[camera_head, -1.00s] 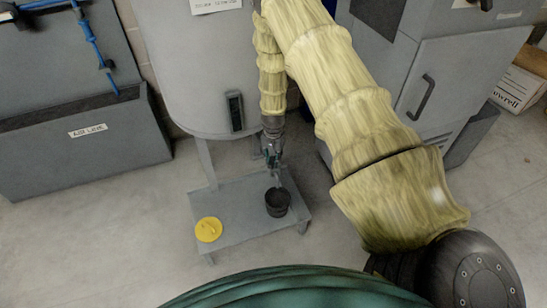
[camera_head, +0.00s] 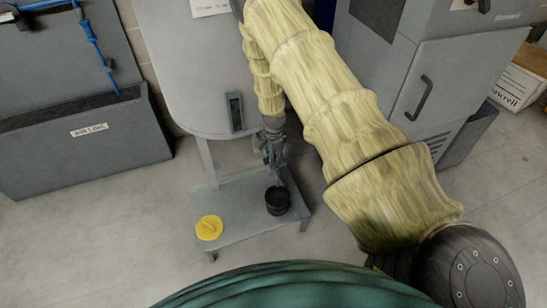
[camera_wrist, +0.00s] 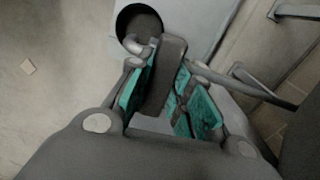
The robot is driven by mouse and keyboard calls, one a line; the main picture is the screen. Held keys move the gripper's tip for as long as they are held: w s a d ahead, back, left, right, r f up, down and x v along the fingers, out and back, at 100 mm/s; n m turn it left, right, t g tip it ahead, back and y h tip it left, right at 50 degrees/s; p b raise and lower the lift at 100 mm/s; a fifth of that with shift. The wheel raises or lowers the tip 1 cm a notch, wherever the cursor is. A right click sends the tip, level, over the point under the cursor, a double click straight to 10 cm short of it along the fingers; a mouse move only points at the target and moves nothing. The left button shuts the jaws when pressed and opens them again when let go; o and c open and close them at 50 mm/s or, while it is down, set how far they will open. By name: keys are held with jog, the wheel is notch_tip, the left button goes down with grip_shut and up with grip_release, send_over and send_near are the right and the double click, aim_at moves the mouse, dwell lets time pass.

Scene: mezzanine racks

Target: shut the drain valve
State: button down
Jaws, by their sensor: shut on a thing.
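The drain valve sits under the grey tank (camera_head: 185,85). Its dark flat lever (camera_wrist: 166,72) lies between the teal pads of my gripper (camera_wrist: 163,92) in the wrist view. My gripper is shut on this lever. A grey curved spout (camera_wrist: 139,46) shows beside the lever, above a black cup (camera_wrist: 146,20). In the head view my gripper (camera_head: 273,153) is small at the end of the yellow-sleeved arm, below the tank. It hides most of the valve there. The black cup also shows in the head view (camera_head: 277,203), on a low grey stand.
The low grey stand (camera_head: 240,225) also bears a yellow disc with a handle (camera_head: 209,228). A grey cabinet (camera_head: 445,85) stands to the right and a labelled grey bin (camera_head: 85,150) to the left. A cardboard box (camera_head: 520,88) is at far right. Floor is open around the stand.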

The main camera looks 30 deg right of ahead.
jog(key=shift+m, duration=0.5)
jog(key=c, duration=1.3)
grip_release()
jog(key=shift+r, duration=0.1)
notch_tip(320, 180, up, 12)
jog(key=shift+f, duration=0.1)
